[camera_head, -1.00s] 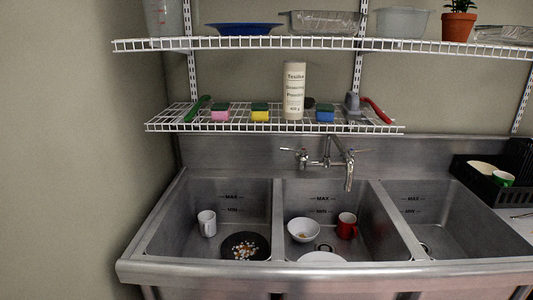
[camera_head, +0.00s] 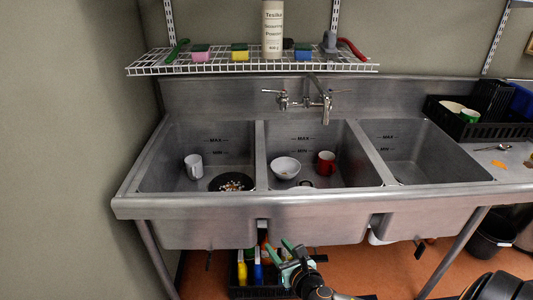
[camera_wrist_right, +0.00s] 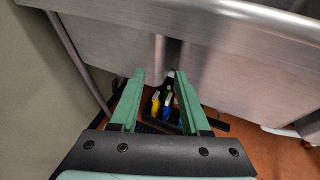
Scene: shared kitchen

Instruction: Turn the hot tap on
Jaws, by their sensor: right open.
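The tap (camera_head: 307,102) is on the back wall of the steel sink, above the middle basin. It has a left handle (camera_head: 272,92) and a right handle (camera_head: 341,92), with a spout (camera_head: 326,112) hanging down. No hot or cold marking is readable. My right gripper (camera_head: 288,246) has green fingers and is low in front of the sink, below its front rim and well away from the tap. In the right wrist view its fingers (camera_wrist_right: 163,92) are apart with nothing between them. My left gripper is not in view.
The sink's front rim (camera_head: 330,199) lies between my right gripper and the tap. A white mug (camera_head: 194,166), bowl (camera_head: 285,167) and red mug (camera_head: 326,162) sit in the basins. A wire shelf (camera_head: 225,66) hangs above. Bottles (camera_head: 242,270) stand under the sink.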

